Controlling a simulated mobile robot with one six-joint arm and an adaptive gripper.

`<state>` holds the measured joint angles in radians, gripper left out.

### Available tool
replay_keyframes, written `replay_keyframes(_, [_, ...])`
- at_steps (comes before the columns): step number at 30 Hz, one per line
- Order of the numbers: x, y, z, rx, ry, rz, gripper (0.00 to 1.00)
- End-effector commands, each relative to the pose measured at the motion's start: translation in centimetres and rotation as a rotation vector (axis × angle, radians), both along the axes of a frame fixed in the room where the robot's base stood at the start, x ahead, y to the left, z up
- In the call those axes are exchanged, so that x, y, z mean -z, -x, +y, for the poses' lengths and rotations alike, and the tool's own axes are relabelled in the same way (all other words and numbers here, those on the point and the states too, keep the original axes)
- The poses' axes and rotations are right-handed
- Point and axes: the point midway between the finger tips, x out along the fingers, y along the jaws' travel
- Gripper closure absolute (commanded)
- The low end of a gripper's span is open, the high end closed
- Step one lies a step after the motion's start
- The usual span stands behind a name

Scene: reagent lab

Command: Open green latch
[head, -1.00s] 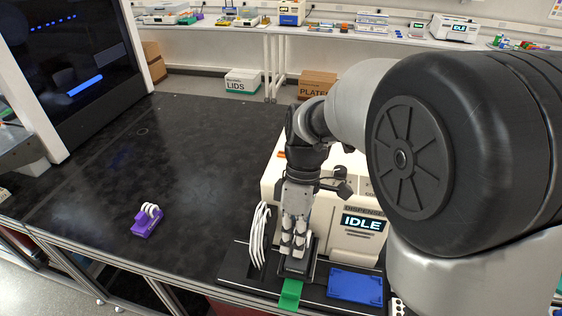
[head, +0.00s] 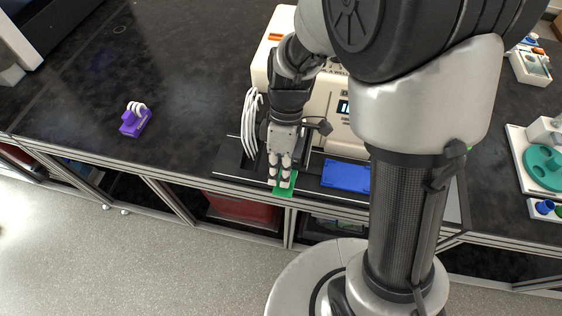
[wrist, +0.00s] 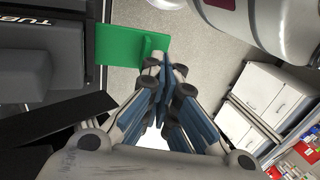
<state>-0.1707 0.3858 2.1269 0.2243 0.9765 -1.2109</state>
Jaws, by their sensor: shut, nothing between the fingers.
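The green latch (head: 284,187) sticks out past the front edge of the dispenser's dark base. In the wrist view the green latch (wrist: 120,52) is a flat plate with a raised tab at its right side. My gripper (head: 280,182) is shut and empty, pointing down at the latch in the head view. In the wrist view its fingertips (wrist: 162,72) lie close to the raised tab; I cannot tell whether they touch it. The fingers hide part of the latch in the head view. The cream dispenser (head: 262,62) stands behind, partly hidden by my arm.
A blue plate (head: 346,176) lies on the base right of the latch. White cables (head: 250,120) hang at the left. A purple holder (head: 134,120) stands on the black bench further left. The bench's front edge is near the latch, with open floor beyond.

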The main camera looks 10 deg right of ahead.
Motion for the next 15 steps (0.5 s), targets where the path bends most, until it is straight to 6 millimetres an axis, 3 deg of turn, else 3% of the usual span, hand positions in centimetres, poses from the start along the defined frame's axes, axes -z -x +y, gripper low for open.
replay_keyframes(15, [0.83, 0.46, 0.17, 0.0, 0.0, 0.001, 1.0])
